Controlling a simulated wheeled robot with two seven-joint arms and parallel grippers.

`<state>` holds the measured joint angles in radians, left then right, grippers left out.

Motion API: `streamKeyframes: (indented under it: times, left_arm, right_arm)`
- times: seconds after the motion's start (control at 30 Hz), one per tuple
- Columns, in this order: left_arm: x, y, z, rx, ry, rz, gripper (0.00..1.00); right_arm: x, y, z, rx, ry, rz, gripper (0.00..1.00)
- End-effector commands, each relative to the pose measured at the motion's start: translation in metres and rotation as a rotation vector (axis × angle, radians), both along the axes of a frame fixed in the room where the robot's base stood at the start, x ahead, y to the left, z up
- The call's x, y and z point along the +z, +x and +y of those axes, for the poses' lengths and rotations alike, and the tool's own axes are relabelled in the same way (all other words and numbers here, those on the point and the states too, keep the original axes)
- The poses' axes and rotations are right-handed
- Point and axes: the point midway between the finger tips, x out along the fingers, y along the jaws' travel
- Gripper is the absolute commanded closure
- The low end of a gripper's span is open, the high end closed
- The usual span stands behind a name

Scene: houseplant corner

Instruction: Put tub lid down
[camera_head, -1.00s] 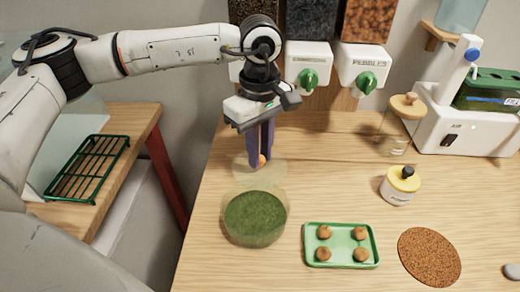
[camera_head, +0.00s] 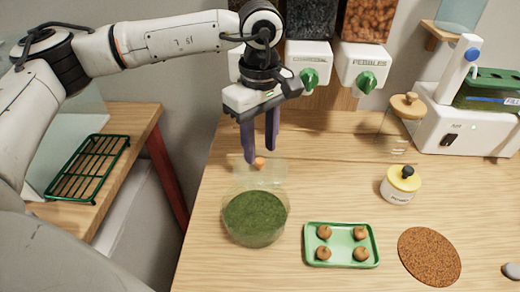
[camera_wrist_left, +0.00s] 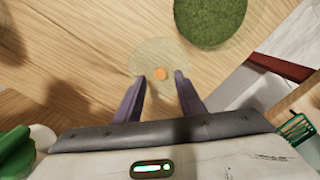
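The tub lid (camera_head: 276,170), a clear disc with an orange knob (camera_head: 259,163), lies on the wooden table just behind the tub. In the left wrist view the lid (camera_wrist_left: 158,50) lies flat beside the tub, apart from it. The round clear tub (camera_head: 255,218) stands uncovered, with green contents that look like moss. My left gripper (camera_head: 260,155) is open and empty above the lid. In the left wrist view its spread fingers (camera_wrist_left: 160,76) appear on either side of the knob, not touching it. My right gripper is not in view.
A green tray (camera_head: 343,245) with several brown balls sits right of the tub. A cork mat (camera_head: 429,257), a yellow-lidded jar (camera_head: 400,186) and a glass jar (camera_head: 396,130) are farther right. Dispensers with green knobs (camera_head: 367,82) hang behind. Mid-table is clear.

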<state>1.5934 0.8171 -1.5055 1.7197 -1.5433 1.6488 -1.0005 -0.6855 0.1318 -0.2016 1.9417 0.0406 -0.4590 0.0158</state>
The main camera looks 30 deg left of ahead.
Motion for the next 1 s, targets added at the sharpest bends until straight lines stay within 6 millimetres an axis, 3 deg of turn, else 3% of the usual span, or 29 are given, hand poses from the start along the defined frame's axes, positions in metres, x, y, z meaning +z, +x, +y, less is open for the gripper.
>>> streamKeyframes:
  times: [0.2,0.43,0.6,1.0]
  left_arm:
    - [0.05,0.001,-0.001,-0.002,-0.001,-0.004,0.64]
    - [0.089,0.001,-0.001,-0.002,0.0,-0.002,0.64]
    - [0.099,0.0,0.0,-0.002,0.001,0.001,0.64]
    - [0.1,0.0,0.0,-0.002,0.0,0.001,0.64]
  right_arm:
    - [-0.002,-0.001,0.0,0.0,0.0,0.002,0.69]
    - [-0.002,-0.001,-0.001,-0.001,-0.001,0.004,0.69]
    - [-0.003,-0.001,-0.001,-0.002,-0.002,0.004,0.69]
    - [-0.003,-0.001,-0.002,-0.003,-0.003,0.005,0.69]
